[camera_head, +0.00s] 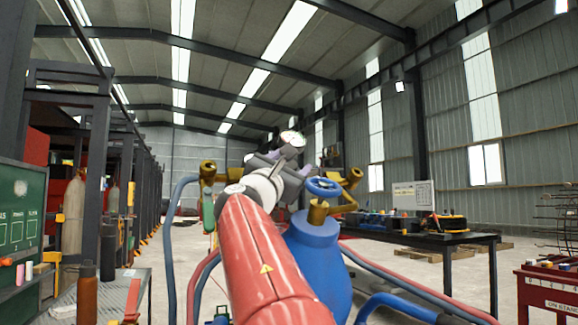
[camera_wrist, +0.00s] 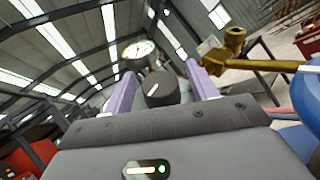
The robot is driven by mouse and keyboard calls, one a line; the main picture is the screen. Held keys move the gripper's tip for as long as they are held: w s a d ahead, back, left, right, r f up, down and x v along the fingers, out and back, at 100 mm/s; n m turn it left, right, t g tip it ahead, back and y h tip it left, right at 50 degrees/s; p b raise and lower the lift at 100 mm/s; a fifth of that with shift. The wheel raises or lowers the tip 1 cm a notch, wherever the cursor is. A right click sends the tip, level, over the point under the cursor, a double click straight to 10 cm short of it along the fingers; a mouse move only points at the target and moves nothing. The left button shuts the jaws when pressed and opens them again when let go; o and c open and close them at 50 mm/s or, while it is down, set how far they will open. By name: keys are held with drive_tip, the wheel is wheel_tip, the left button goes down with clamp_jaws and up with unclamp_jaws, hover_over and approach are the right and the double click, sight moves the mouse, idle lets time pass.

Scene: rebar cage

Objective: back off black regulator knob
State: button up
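The black regulator knob (camera_wrist: 161,89) with a white pointer line shows in the wrist view, between the two purple fingers of my gripper (camera_wrist: 163,72). The fingers stand apart on either side of it, with narrow gaps visible; contact cannot be made out. A round white-faced gauge (camera_wrist: 139,50) sits just beyond the knob. In the head view my gripper (camera_head: 288,160) is at the regulator, below the gauge (camera_head: 292,138), and largely hides the knob.
A blue gas cylinder (camera_head: 315,252) with a blue handwheel (camera_head: 323,186) stands close to my arm. Brass fittings (camera_head: 348,178) flank the regulator. Blue and red hoses (camera_head: 402,280) run at the right. A dark workbench (camera_head: 432,238) stands behind at right; a bottle (camera_head: 87,294) stands at left.

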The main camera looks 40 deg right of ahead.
drive_tip(key=b+v, duration=0.3)
drive_tip(key=v, duration=0.4)
drive_tip(key=shift+s+a+f, duration=0.15)
drive_tip(key=shift+s+a, duration=0.05)
drive_tip(key=shift+a, duration=0.1)
drive_tip(key=shift+a, duration=0.1)
